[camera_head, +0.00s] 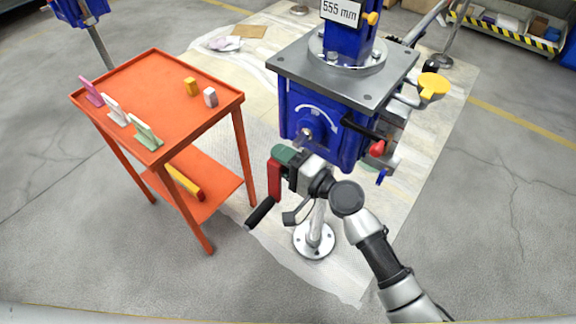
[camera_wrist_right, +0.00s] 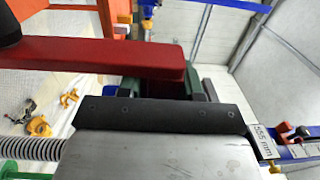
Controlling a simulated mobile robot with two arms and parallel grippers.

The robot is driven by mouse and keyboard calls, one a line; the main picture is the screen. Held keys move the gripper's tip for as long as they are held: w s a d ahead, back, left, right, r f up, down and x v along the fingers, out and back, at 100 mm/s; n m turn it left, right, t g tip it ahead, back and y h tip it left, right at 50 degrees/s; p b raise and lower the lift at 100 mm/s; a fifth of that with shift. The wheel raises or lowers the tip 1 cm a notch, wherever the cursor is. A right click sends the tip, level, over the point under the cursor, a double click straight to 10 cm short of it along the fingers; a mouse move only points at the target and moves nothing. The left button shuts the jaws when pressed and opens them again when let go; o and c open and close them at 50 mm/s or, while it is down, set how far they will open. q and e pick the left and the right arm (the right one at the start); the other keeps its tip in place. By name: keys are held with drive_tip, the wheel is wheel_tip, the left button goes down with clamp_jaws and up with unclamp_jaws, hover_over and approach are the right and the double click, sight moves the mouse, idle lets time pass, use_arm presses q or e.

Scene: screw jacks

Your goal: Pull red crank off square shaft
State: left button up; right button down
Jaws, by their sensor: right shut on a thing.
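The red crank (camera_head: 274,180) has a green hub (camera_head: 284,153) and a black handle (camera_head: 262,212) hanging down. My right gripper (camera_head: 290,166) is shut on the crank at its hub, in front of the blue jack housing (camera_head: 337,144). The square shaft (camera_head: 306,134) shows on the housing face, above and right of the hub, and the hub appears to be clear of it. In the right wrist view the red crank arm (camera_wrist_right: 90,57) crosses in front of the gripper, and the fingertips are largely hidden. My left gripper is not in view.
An orange table (camera_head: 165,95) stands on the left with several small blocks and upright tags on top. A yellow bar lies on its lower shelf (camera_head: 215,186).

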drive_tip(key=shift+s+a+r, duration=0.15)
drive_tip(key=shift+s+a, duration=0.05)
drive_tip(key=shift+r, duration=0.1)
drive_tip(key=shift+s+a, duration=0.1)
drive_tip(key=shift+s+a+p, duration=0.25)
drive_tip(key=shift+s+a, duration=0.3)
drive_tip(key=shift+s, duration=0.25)
drive_tip(key=shift+s+a+p, duration=0.2)
drive_tip(key=shift+s+a, duration=0.4)
drive_tip(key=shift+s, duration=0.2)
drive_tip(key=shift+s+a+p, duration=0.25)
drive_tip(key=shift+s+a, duration=0.3)
drive_tip(key=shift+s, duration=0.25)
